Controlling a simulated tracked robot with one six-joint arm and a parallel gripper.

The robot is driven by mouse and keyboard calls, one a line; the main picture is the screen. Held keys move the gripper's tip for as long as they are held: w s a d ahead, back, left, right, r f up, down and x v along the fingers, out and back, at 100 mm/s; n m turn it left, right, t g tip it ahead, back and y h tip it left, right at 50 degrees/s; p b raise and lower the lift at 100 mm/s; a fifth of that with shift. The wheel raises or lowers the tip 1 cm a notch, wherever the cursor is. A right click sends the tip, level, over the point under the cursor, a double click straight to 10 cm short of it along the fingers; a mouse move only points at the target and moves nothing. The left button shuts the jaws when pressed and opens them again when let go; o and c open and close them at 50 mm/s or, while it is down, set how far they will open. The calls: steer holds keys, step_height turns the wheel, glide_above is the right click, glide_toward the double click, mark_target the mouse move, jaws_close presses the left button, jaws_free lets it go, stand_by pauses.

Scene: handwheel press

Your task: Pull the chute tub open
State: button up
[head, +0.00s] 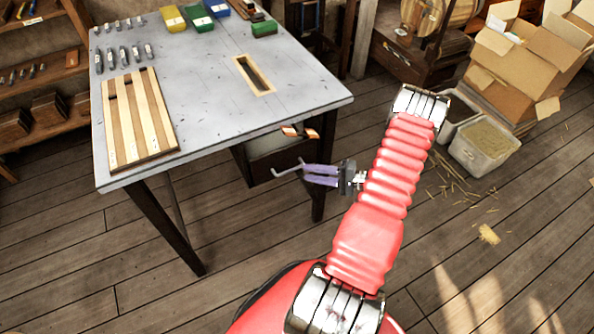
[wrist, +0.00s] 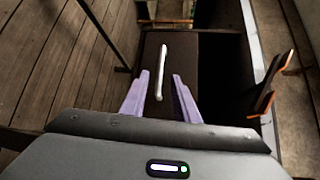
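The dark chute tub (head: 276,163) hangs under the right edge of the grey table, with part of its top showing past the table edge. Its brown front (wrist: 183,60) fills the middle of the wrist view. A pale bar handle (wrist: 162,70) stands out from that front; it also shows in the head view (head: 285,172). My gripper (wrist: 160,88) has two purple fingers, spread apart, with the handle's near end between them in the picture. In the head view my gripper (head: 305,174) is just right of the handle. I cannot tell whether the fingers touch it.
An orange-and-black object (head: 300,131) sticks out above the tub; it is close on the right in the wrist view (wrist: 265,95). The grey table (head: 210,90) holds a striped board (head: 140,118) and bins. A grey straw-filled box (head: 484,146) stands right.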

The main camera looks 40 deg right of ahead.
steer(key=r+x, duration=0.1)
steer(key=x, duration=0.5)
steer(key=shift+f, duration=0.5)
steer(key=shift+c, duration=0.4)
jaws_close()
